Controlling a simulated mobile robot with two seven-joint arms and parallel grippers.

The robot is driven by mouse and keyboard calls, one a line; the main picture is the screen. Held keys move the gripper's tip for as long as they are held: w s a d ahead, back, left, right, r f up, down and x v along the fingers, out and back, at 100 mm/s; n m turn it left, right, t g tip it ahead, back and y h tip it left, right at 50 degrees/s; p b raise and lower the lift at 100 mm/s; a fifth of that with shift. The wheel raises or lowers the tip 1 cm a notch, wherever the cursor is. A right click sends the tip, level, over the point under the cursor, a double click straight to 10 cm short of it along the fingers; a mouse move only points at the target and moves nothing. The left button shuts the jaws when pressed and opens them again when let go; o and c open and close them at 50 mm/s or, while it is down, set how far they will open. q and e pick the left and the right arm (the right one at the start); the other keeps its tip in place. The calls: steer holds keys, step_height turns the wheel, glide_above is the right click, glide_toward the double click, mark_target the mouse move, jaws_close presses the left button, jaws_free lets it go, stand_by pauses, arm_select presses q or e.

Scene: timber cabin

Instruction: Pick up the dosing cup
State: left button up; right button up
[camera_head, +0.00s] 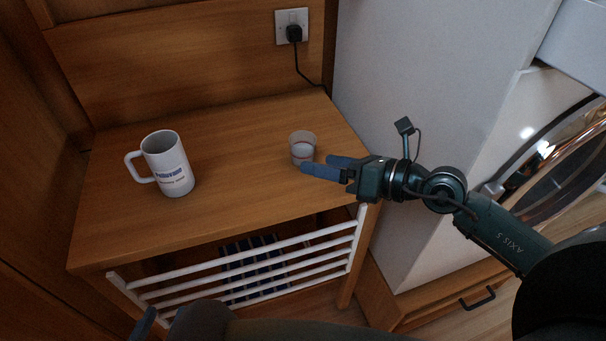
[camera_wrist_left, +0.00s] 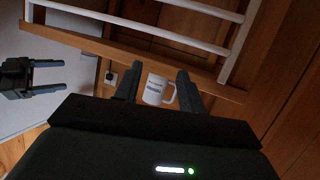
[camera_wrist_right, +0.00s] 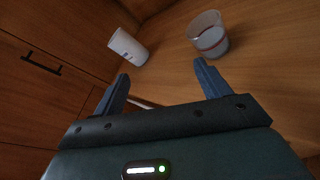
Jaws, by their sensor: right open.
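The dosing cup (camera_head: 302,141), small and translucent with a red line, stands upright on the right part of the wooden table. It also shows in the right wrist view (camera_wrist_right: 207,34), just beyond the tip of the right-hand finger. My right gripper (camera_head: 322,166) is open and empty, with its blue fingertips close beside the cup's near right side. The cup is not between the fingers; contact cannot be told. My left gripper (camera_wrist_left: 157,80) is open and empty, low in front of the table. In the head view only a little of it (camera_head: 146,322) shows at the bottom.
A white mug (camera_head: 168,165) with blue print stands on the left of the table (camera_head: 235,190). White rails (camera_head: 250,273) run under the table's front. A socket with a black plug (camera_head: 293,32) is on the back panel. The tabletop between mug and cup is clear.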

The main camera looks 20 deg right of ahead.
mark_target(299, 148)
steer(key=w+d+n+h, duration=0.1)
steer(key=d+f+n+h+b, duration=0.1)
steer(key=w+d+f+n+h+b, duration=0.1)
steer(key=d+n, duration=0.1)
steer(key=shift+w, duration=0.35)
steer(key=shift+w+d+h, duration=0.2)
steer(key=shift+d+h, duration=0.05)
steer(key=shift+h, duration=0.05)
steer(key=x, duration=1.3)
steer(key=shift+w+d+r+b, duration=0.1)
steer(key=shift+r+b, duration=0.1)
steer(key=shift+b, duration=0.1)
steer(key=c, duration=1.1)
